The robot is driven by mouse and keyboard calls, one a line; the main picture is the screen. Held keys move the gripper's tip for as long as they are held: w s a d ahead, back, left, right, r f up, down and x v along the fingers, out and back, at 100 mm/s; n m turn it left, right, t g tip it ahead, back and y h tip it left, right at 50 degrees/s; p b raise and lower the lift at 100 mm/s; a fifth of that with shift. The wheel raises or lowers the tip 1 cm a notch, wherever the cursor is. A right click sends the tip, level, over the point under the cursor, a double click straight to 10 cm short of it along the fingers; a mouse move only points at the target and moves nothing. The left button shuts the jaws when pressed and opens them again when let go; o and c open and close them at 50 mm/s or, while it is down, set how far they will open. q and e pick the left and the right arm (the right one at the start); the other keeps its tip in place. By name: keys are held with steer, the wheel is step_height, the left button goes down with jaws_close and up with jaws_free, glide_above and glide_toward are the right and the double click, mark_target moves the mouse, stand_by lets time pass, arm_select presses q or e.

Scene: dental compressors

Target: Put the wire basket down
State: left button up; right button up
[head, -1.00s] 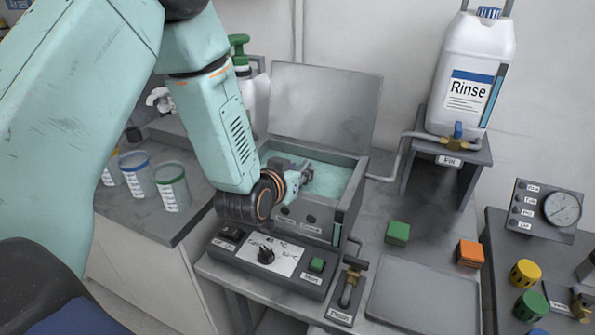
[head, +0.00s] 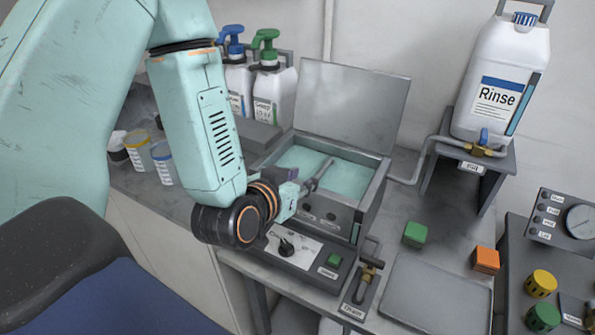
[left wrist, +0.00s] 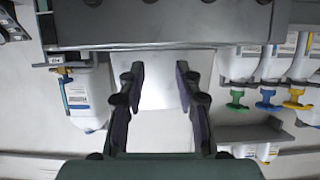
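I cannot make out the wire basket in either view. A grey bath tank (head: 372,205) with its lid (head: 352,105) raised holds teal liquid (head: 346,180), whose surface hides what is beneath. My left gripper (head: 318,178) is above the near part of the liquid, by the tank's front edge. In the left wrist view the two fingers of the left gripper (left wrist: 160,105) stand well apart with nothing between them. My right gripper is in neither view.
Behind the tank are pump bottles (head: 275,92). A rinse canister (head: 500,85) stands on a raised stand at right. A green block (head: 415,234), an orange block (head: 485,260) and an empty flat tray (head: 435,297) lie right of the tank. A drain valve (head: 367,275) stands at the tank's front right.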

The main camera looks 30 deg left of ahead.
arm_select(q)
steer(key=s+d+f+g, duration=0.1)
steer(key=s+f+g, duration=0.1)
steer(key=s+f, duration=0.1)
steer(key=s+f+g, duration=0.2)
steer(key=s+f, duration=0.2)
steer(key=f, duration=0.1)
steer(key=s+d+f+g+h, duration=0.1)
steer(key=s+f+g, duration=0.1)
steer(key=s+f, duration=0.1)
steer(key=shift+s+d+f+p, duration=0.1)
steer(key=shift+d+f+p, duration=0.1)
steer(key=shift+f, duration=0.25)
steer(key=shift+s+d+f+p, duration=0.1)
steer(key=shift+d+f+p, duration=0.1)
steer(key=shift+f, duration=0.25)
steer(key=s+f+g, duration=0.3)
steer(key=s+f, duration=0.1)
steer(key=s, duration=0.5)
steer(key=s+d+f+g, duration=0.1)
steer(key=s+f+g, duration=0.3)
steer(key=s, duration=0.5)
steer(key=shift+d+f+g, duration=0.15)
steer(key=shift+f+g, duration=0.15)
steer(key=shift+f, duration=0.5)
